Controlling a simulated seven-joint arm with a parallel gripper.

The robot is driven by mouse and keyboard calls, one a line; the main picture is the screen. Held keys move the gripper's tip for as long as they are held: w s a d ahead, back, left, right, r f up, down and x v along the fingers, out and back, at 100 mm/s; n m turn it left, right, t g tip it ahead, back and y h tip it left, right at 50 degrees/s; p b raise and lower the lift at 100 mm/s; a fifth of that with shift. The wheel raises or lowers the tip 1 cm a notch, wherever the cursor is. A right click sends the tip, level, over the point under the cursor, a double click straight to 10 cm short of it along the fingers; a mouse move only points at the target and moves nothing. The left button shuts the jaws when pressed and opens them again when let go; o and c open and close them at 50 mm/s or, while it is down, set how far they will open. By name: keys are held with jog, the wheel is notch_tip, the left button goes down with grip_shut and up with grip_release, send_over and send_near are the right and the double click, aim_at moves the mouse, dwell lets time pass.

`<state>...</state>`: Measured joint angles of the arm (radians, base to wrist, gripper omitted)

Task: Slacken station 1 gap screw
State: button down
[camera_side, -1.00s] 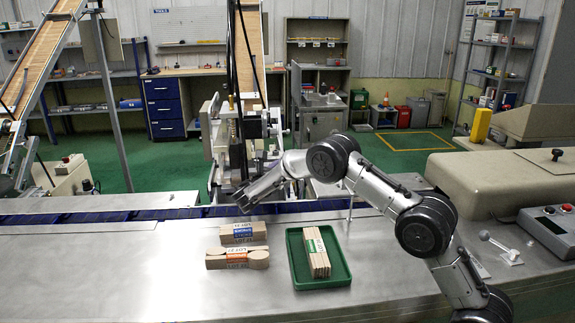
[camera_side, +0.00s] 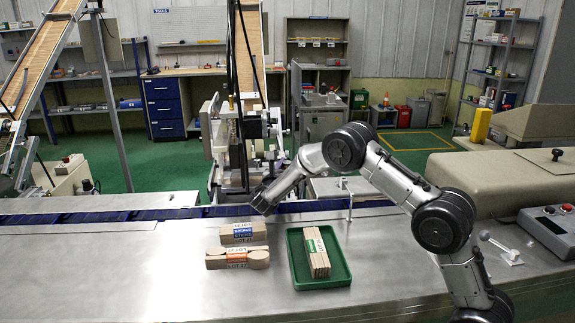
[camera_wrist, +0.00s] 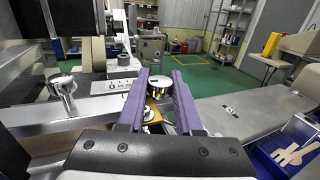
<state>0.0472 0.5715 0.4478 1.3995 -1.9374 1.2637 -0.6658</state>
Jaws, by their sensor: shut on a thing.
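My gripper (camera_wrist: 160,88) has two purple fingers on either side of a small round knob (camera_wrist: 160,81) with a pale top and dark side. The fingers are shut on this knob, which appears to be the gap screw. A brownish part shows below it between the fingers. In the side view, my gripper (camera_side: 262,205) is at the blue conveyor, in front of the wrapping machine (camera_side: 240,140); its fingertips and the knob are too small to make out there. A white marked plate (camera_wrist: 112,87) lies left of the fingers in the wrist view; I cannot read its station number.
A silver knob (camera_wrist: 62,84) stands on a metal bar at the left. On the steel table are stick bundles with a blue band (camera_side: 243,233) and an orange band (camera_side: 237,258), and a green tray (camera_side: 342,277) holding a green-banded bundle (camera_side: 316,252). The table's left part is clear.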

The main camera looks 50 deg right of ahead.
jog(key=n+t+y, duration=0.1)
jog(key=n+t, duration=0.1)
jog(key=n+t+y, duration=0.2)
jog(key=t, duration=0.1)
jog(key=shift+s+y, duration=0.1)
jog(key=shift+y, duration=0.2)
jog(key=shift+n+t+y, duration=1.4)
jog(key=shift+y, duration=0.5)
jog(key=c, duration=0.6)
grip_release()
jog(key=v, duration=1.3)
jog(key=shift+s+a+f, duration=0.2)
jog(key=shift+s+a, duration=0.05)
